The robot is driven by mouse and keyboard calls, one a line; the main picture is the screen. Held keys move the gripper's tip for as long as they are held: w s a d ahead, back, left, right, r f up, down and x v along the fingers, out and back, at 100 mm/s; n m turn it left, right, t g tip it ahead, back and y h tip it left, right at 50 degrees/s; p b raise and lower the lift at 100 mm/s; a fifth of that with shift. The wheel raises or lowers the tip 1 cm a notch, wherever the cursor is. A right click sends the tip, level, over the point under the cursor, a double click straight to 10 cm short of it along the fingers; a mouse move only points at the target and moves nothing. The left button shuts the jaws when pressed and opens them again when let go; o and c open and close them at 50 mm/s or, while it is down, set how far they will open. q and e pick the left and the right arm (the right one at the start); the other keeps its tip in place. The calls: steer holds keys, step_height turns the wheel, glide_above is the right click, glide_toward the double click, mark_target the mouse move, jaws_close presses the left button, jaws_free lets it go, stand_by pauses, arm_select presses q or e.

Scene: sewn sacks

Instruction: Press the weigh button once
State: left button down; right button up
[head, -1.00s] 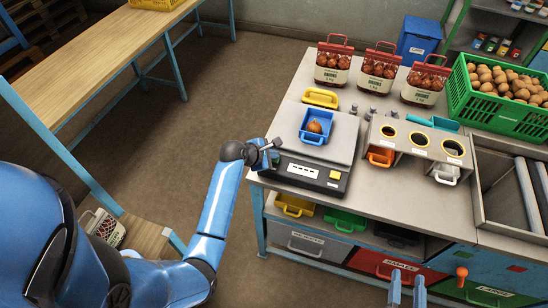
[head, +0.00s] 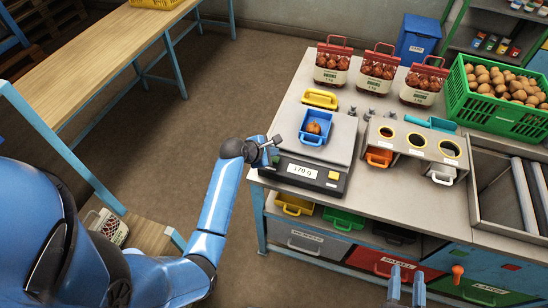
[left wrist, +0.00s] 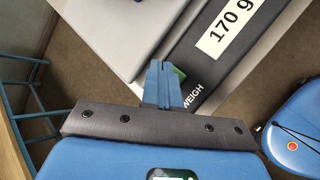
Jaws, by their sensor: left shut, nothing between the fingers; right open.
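The scale (head: 341,143) stands at the left end of the bench. Its display (head: 302,171) reads 170 g, and this also shows in the left wrist view (left wrist: 230,33). A blue scoop tray (head: 315,137) with an onion (head: 314,127) in it sits on the pan. My left gripper (head: 276,143) is shut and empty at the front left corner of the scale. In the left wrist view its fingertips (left wrist: 163,66) partly cover the green weigh button (left wrist: 180,73), beside the word WEIGH. I cannot tell whether they touch. My right gripper (head: 406,270) is open and empty near the bottom edge.
A yellow scoop tray (head: 320,98) lies behind the scale. Right of it is a sorting stand (head: 419,143) with round holes. Sacks of onions (head: 378,72) and a green crate (head: 502,112) of potatoes stand at the back. Drawers (head: 380,263) are below the bench top.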

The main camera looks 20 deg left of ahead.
arm_select(q)
steer(key=shift+r+p, duration=2.4)
